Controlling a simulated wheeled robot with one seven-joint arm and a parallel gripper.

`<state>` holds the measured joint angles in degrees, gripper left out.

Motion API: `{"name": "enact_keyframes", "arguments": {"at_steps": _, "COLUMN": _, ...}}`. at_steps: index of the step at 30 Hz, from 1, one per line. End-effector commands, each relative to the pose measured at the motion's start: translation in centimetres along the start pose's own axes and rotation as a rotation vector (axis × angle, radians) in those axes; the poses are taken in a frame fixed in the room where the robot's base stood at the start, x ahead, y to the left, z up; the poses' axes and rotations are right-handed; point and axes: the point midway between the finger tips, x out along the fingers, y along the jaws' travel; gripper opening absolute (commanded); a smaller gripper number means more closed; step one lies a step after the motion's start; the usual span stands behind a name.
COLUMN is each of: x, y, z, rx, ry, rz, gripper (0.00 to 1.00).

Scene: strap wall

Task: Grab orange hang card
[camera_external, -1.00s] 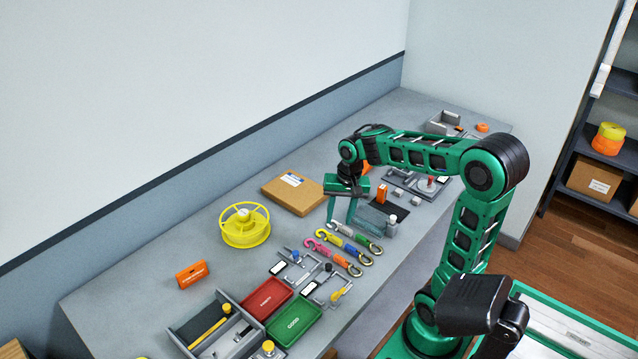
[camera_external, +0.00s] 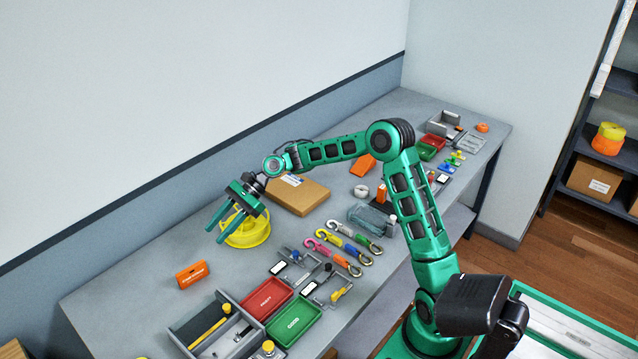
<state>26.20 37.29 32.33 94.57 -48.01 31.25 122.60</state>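An orange card-like block (camera_external: 192,275) with pale lettering stands on the grey bench at the left. It may be the orange hang card; the lettering is too small to read. My gripper (camera_external: 216,236) is open and empty, above and in front of the yellow spool (camera_external: 247,230), up and to the right of the orange block and apart from it. Its two green fingers are spread and point down to the left. Another orange piece (camera_external: 364,166) lies farther back, partly behind my arm.
A cardboard box (camera_external: 297,195) lies behind the spool. Several coloured straps with hooks (camera_external: 343,246) lie along the bench's middle. A red tray (camera_external: 266,296), a green tray (camera_external: 294,319) and a grey organizer (camera_external: 212,332) stand at the front. The bench around the orange block is clear.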

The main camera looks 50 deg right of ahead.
Motion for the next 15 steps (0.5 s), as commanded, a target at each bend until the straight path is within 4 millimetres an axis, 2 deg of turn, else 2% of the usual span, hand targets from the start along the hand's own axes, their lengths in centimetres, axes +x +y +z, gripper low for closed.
{"name": "enact_keyframes", "arguments": {"at_steps": 8, "x": 0.7, "y": -1.7, "z": 2.1, "rx": 0.131, "ry": -0.148, "rz": 0.005, "gripper": 0.38}}
{"name": "enact_keyframes", "arguments": {"at_steps": 15, "x": 4.2, "y": -0.9, "z": -3.4, "rx": 0.138, "ry": -0.15, "rz": 0.008, "gripper": 0.38}}
